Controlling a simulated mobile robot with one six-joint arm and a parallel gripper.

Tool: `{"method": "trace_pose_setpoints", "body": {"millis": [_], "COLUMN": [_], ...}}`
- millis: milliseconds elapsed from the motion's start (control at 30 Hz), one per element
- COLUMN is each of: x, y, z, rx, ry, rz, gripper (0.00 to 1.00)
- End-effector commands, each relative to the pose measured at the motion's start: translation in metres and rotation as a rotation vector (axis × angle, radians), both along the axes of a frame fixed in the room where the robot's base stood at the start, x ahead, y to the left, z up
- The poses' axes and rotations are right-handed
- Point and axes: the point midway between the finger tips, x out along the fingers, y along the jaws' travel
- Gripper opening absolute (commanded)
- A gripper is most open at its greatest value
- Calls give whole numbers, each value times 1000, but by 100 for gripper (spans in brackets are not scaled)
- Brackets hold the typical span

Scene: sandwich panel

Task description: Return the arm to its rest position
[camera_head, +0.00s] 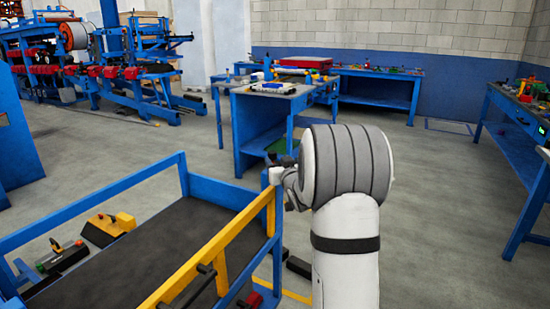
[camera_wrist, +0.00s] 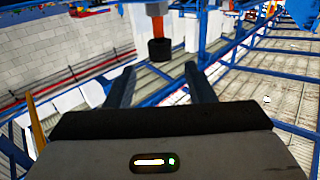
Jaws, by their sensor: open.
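My arm (camera_head: 346,235) rises at the right of centre in the head view, with its thick grey-banded joint (camera_head: 346,165) at the top. The joint hides most of what is behind it, and my gripper's fingers cannot be made out there. In the wrist view my gripper (camera_wrist: 159,68) shows two dark fingers spread apart with nothing between them. The wrist view looks out over the hall, tilted, with roof beams and a wall in the distance.
A blue-framed cart (camera_head: 130,262) with a yellow rail stands close at left of my arm. A blue workbench (camera_head: 262,112) stands ahead, with another bench (camera_head: 376,88) behind it and one at right (camera_head: 515,160). Grey floor (camera_head: 445,200) is clear right of my arm.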

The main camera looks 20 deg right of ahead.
Motion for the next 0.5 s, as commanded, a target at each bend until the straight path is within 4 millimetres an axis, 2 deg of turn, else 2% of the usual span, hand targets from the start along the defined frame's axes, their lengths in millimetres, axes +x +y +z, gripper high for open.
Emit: {"method": "trace_pose_setpoints", "body": {"millis": [133, 500], "x": [-10, -11], "y": [1, 1], "z": [0, 0], "rx": [0, 0], "ry": [0, 0], "rz": [0, 0], "gripper": [49, 49]}}
